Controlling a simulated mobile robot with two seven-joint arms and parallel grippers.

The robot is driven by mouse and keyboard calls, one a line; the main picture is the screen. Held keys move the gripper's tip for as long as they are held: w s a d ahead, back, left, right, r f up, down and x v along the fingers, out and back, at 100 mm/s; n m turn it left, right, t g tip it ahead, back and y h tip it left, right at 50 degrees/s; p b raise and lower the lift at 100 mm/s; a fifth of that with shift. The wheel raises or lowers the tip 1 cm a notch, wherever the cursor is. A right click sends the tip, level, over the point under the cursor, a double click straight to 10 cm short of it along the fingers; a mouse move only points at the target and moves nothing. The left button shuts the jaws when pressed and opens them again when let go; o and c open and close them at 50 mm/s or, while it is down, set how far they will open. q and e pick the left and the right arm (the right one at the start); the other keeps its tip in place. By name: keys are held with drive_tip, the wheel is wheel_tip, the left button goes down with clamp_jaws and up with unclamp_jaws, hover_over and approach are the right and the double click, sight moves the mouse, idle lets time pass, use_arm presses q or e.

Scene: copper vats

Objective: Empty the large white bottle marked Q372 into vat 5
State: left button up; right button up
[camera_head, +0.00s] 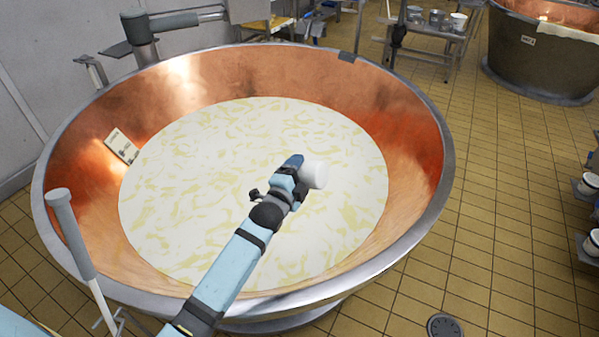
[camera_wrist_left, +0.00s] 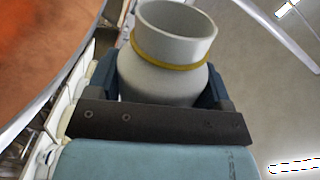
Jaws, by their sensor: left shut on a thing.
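The large copper vat (camera_head: 400,110) fills the middle of the head view, with a pale, yellow-streaked liquid (camera_head: 230,190) in it. My left gripper (camera_head: 296,172) is over the liquid, right of the vat's centre. It is shut on a white bottle (camera_head: 316,175), whose white end shows beyond the fingers. In the left wrist view the bottle (camera_wrist_left: 165,85) sits between both fingers, its wide mouth open and a yellow ring around its neck. No marking can be read on the bottle, and no vat number can be read. No stream shows from its mouth. My right gripper is out of view.
A small white label plate (camera_head: 122,146) is on the vat's inner left wall. A grey-capped post (camera_head: 72,230) stands at the near left rim. A second vat (camera_head: 540,60) and a metal table with pots (camera_head: 432,28) stand behind.

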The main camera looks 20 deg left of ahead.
use_arm(q)
drive_tip(key=shift+r+p, duration=0.35)
drive_tip(key=shift+p, duration=0.8)
drive_tip(key=shift+f+p, duration=0.1)
drive_tip(key=shift+p, duration=0.25)
drive_tip(key=shift+f+m, duration=0.15)
drive_tip(key=shift+m, duration=0.35)
drive_tip(key=m+b, duration=0.1)
drive_tip(key=m, duration=0.2)
drive_tip(key=shift+m, duration=0.4)
drive_tip(key=m, duration=0.2)
drive_tip(key=r+m+b, duration=0.1)
drive_tip(key=m, duration=0.1)
drive_tip(key=shift+m, duration=0.3)
drive_tip(key=shift+r+m, duration=0.15)
drive_tip(key=shift+m, duration=1.05)
drive_tip(key=m, duration=0.4)
drive_tip(key=shift+r, duration=0.25)
drive_tip(key=m, duration=0.4)
drive_tip(key=shift+r, duration=0.25)
drive_tip(key=shift+r+m, duration=0.1)
drive_tip(key=shift+m, duration=0.6)
